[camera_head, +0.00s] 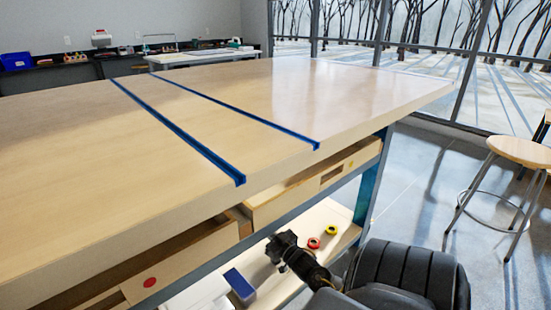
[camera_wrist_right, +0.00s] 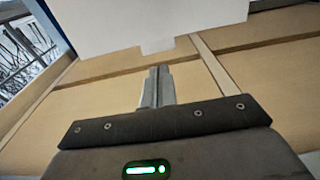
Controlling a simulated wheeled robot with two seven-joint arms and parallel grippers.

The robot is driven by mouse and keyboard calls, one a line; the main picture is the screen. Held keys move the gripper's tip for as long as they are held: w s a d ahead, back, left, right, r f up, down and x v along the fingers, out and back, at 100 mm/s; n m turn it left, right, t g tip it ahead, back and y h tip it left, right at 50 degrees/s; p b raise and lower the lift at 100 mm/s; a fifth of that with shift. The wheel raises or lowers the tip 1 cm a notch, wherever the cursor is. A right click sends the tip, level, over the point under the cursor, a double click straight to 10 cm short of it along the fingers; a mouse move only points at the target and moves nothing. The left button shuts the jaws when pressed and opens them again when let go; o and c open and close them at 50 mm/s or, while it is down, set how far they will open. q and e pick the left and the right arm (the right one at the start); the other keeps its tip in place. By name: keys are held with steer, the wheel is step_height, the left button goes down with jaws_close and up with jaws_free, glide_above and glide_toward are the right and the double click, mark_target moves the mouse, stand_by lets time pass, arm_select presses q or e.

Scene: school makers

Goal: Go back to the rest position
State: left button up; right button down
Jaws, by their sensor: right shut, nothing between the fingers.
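My right arm comes in at the bottom right of the head view. Its dark gripper (camera_head: 280,246) is in front of the open lower part of the workbench (camera_head: 330,85), below the tabletop and near a drawer (camera_head: 310,185). In the right wrist view the two fingers of this gripper (camera_wrist_right: 158,84) are together with nothing between them. Pale wood boards lie beyond the fingers there, with a white panel (camera_wrist_right: 150,22) at the top. My left gripper is not in view.
Two blue strips cross the otherwise bare tabletop. A red roll (camera_head: 313,243) and a yellow roll (camera_head: 331,230) lie on the lower shelf, with a blue-topped box (camera_head: 240,284) left of them. A round stool (camera_head: 518,152) stands at right on open floor.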

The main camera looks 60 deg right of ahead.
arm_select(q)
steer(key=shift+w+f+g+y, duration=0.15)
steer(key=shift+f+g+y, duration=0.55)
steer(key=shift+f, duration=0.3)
arm_select(e)
steer(key=shift+v, duration=2.05)
